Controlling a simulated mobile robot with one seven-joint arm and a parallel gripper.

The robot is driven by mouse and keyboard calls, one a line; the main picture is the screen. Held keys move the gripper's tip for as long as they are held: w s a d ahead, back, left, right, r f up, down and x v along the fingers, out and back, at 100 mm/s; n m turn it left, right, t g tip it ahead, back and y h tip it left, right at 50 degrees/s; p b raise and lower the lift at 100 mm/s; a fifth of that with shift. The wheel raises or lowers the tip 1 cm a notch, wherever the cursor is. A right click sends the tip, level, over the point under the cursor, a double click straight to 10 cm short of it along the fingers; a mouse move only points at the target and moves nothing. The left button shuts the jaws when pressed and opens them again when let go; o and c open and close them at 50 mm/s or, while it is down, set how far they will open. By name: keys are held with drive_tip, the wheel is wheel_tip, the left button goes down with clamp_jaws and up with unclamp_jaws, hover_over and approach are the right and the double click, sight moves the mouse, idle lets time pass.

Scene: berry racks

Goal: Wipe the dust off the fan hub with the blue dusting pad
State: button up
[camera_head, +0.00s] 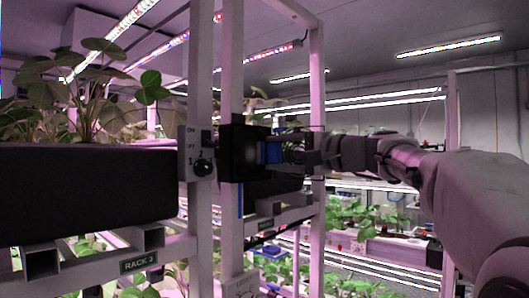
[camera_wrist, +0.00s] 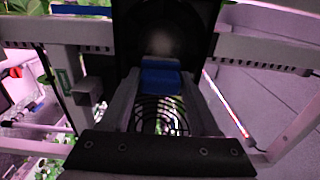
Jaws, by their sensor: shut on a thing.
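My gripper (camera_head: 278,152) is at the rack, beside a black fan housing (camera_head: 244,150). In the wrist view my gripper (camera_wrist: 160,80) is shut on the blue dusting pad (camera_wrist: 160,74), with a pale finger on each side. A dark rounded shape, seemingly the fan hub (camera_wrist: 168,38), lies just beyond the pad. Whether the pad touches it I cannot tell. Curved grille rings (camera_wrist: 158,118) show below the pad.
White rack posts (camera_head: 317,120) stand on both sides of the fan housing. A switch box (camera_head: 196,153) is on a post to its left. A black planter (camera_head: 85,190) with leafy plants fills the left. Plant shelves (camera_head: 380,245) stand behind.

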drive_tip(key=shift+a+f, duration=0.1)
drive_tip(key=shift+s+a+b, duration=1.75)
drive_tip(key=shift+s+a, duration=0.45)
drive_tip(key=shift+s, duration=0.05)
drive_tip(key=shift+w+d, duration=0.1)
drive_tip(key=shift+d, duration=0.05)
drive_tip(key=shift+w+d+p, duration=0.7)
drive_tip(key=shift+w+d, duration=1.05)
drive_tip(key=shift+w, duration=0.05)
drive_tip(key=shift+w+d, duration=0.35)
drive_tip(key=shift+d, duration=0.05)
drive_tip(key=shift+s+a+b, duration=1.35)
drive_tip(key=shift+s+a, duration=0.85)
drive_tip(key=shift+a, duration=0.1)
